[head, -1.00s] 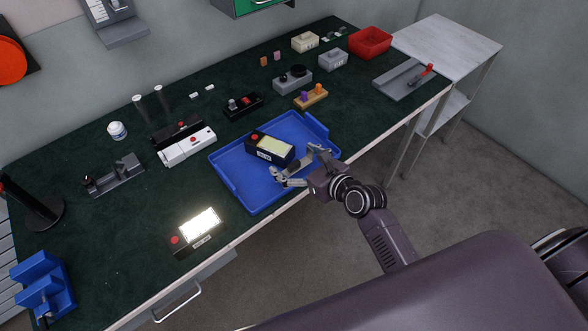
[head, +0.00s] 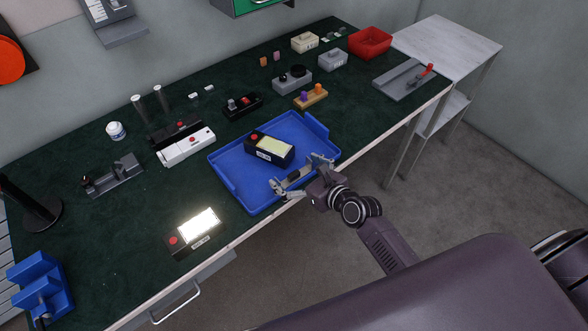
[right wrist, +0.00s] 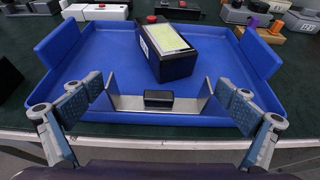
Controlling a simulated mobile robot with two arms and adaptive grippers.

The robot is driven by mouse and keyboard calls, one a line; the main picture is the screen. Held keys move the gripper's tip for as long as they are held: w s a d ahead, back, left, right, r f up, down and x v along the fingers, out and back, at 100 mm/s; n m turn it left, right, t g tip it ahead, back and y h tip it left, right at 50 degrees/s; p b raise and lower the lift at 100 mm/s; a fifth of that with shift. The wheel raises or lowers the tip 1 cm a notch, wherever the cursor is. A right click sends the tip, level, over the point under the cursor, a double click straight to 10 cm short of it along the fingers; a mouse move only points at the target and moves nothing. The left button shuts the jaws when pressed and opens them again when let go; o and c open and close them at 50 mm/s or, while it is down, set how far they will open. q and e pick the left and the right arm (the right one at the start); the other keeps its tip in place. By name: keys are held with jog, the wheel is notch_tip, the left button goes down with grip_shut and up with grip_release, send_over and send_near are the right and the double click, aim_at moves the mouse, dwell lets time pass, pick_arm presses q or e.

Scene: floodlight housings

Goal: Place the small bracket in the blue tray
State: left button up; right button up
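The small bracket (right wrist: 128,102) is a grey metal strip with two upturned ends and a black block in its middle. It sits at the near side of the blue tray (right wrist: 105,50), apparently on the tray floor. It also shows in the head view (head: 294,180), inside the front edge of the blue tray (head: 232,178). My right gripper (right wrist: 160,98) is open, with one finger beyond each end of the bracket and small gaps visible. In the head view my right gripper (head: 304,175) is over the tray's near edge. My left gripper is not in view.
A black box with a pale lit top and red button (head: 270,148) stands in the tray behind the bracket. A similar glowing box (head: 194,232) is left of the tray. Several fixtures stand farther back on the green bench. A red bin (head: 370,42) is at the far right.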

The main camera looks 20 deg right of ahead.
jog(key=shift+r, duration=0.15)
jog(key=v, duration=1.2)
jog(key=shift+b, duration=0.35)
jog(key=s+d+f+n+g+h, duration=0.15)
jog(key=s+f+n, duration=0.3)
jog(key=f, duration=0.55)
jog(key=s+f+n+g, duration=0.25)
jog(key=f+n, duration=0.25)
jog(key=f, duration=0.4)
jog(key=s+d+f+n+g+h, duration=0.15)
jog(key=s+f+n, duration=0.25)
jog(key=f, duration=0.6)
jog(key=s+f+n+g, duration=0.2)
jog(key=s+f+n, duration=0.4)
jog(key=s, duration=0.3)
jog(key=s+a+f+n+g+h, duration=0.1)
jog(key=s+f+n+g, duration=0.1)
jog(key=s+f+n, duration=0.4)
jog(key=s+f+n+g, duration=0.2)
jog(key=s+f+n, duration=0.4)
jog(key=s+n, duration=0.3)
jog(key=s, duration=0.3)
jog(key=shift+a, duration=0.35)
